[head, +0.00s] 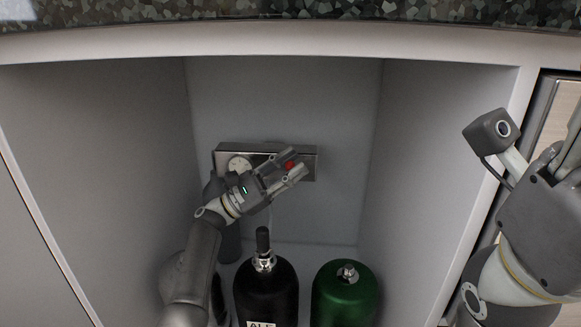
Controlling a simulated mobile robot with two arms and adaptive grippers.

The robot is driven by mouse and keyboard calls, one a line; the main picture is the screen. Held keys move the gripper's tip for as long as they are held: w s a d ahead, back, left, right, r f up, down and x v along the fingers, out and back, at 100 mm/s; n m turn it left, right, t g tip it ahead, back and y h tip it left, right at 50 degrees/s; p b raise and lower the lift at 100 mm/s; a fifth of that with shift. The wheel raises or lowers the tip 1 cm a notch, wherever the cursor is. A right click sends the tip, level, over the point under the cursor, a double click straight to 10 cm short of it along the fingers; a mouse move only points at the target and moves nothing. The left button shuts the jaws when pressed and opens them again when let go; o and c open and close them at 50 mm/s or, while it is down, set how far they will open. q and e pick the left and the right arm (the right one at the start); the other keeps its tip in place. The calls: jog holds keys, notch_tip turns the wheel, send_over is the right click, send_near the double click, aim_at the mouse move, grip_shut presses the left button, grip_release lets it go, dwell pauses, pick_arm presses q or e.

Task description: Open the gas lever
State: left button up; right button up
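A metal gas panel (228,149) with a round white gauge (237,163) is fixed to the back wall of the cabinet. A small red part (289,165), which looks like the lever, shows at the panel's right side. My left gripper (298,161) is in front of the panel with its fingers spread and the red part between them. I cannot tell whether the fingers touch it. The gripper and wrist hide part of the panel. My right gripper (565,150) is outside the cabinet at the right, partly cut off by the picture edge.
A black bottle (265,290) with a label and a green bottle (343,295) stand below the panel. Another dark cylinder (230,243) is behind my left arm. The cabinet's side walls and the counter (290,10) above bound the space.

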pick_arm(q)
notch_tip(320, 180, up, 10)
jog(key=shift+f, duration=0.1)
dwell(0.4)
